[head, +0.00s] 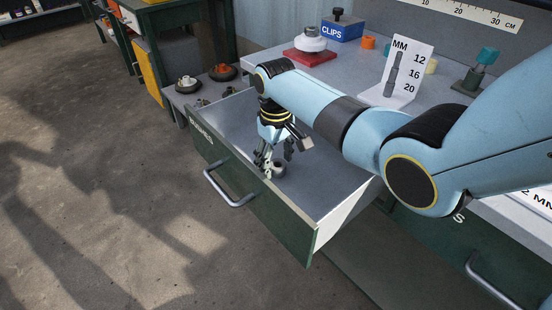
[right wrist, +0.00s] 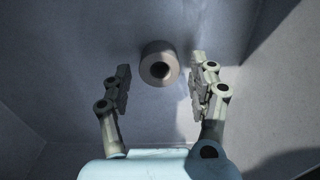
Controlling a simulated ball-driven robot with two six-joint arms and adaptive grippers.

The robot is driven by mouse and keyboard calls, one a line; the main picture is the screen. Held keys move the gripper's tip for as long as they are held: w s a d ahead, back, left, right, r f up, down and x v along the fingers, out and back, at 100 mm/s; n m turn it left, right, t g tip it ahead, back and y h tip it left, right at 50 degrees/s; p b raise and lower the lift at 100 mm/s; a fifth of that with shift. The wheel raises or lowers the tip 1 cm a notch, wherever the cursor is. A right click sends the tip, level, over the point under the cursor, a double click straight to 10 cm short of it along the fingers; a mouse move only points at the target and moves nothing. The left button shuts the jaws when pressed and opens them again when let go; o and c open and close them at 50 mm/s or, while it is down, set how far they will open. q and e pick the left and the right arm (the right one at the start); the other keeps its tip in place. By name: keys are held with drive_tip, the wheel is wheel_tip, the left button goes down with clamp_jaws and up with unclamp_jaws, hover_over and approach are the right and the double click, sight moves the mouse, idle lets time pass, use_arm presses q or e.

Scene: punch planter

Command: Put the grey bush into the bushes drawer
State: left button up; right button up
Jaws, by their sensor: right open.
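The grey bush (right wrist: 153,73) is a short ring-shaped piece with a dark hole. It lies on the floor of the open bushes drawer (head: 333,205). In the head view the bush (head: 279,170) shows just right of my right gripper's fingertips. My right gripper (head: 273,160) reaches down inside the drawer. In the right wrist view my right gripper (right wrist: 162,85) is open, with one finger on each side of the bush and a gap on both sides. My left gripper is not in view.
The drawer's front has a metal handle (head: 230,190). On the bench stand a blue CLIPS box (head: 340,29), a red base with a white round part (head: 310,46) and a white MM size card (head: 401,70). Another drawer handle (head: 505,290) is at lower right.

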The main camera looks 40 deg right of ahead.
wheel_tip(320, 180, up, 12)
drive_tip(key=p, duration=0.3)
drive_tip(key=shift+r, duration=0.15)
idle(0.4)
